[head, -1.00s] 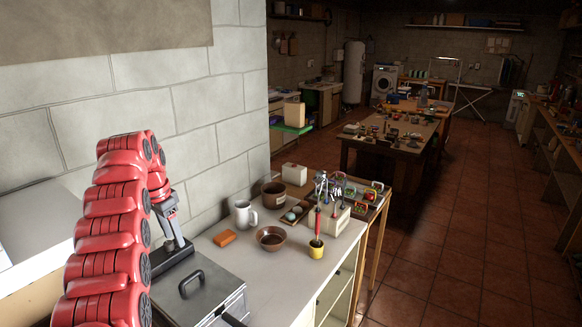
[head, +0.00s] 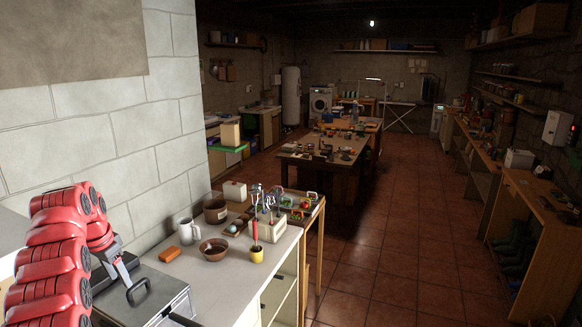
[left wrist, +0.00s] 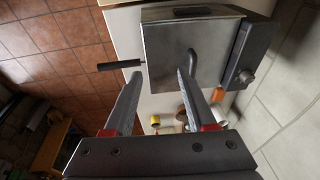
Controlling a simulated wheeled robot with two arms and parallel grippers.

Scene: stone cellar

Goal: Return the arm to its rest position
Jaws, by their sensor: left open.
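My left arm is red and segmented, at the lower left of the head view. Its gripper (head: 122,275) is over the metal box with a loop handle (head: 168,292) on the white counter, partly hidden behind the arm. In the left wrist view the two grey fingers (left wrist: 160,76) are spread apart with nothing between them. Beyond them lie the box's metal lid (left wrist: 178,50), its bent handle (left wrist: 192,62) and a dark rod sticking out of its side (left wrist: 118,66). I cannot tell how far the fingertips are above the lid. My right gripper is not in view.
On the counter (head: 225,285) stand an orange block (head: 170,254), a grey mug (head: 186,230), a brown bowl (head: 214,250), a yellow pot (head: 257,254) and a tool holder (head: 272,232). A stone wall (head: 100,130) borders the left. The tiled floor (head: 400,240) is open to the right.

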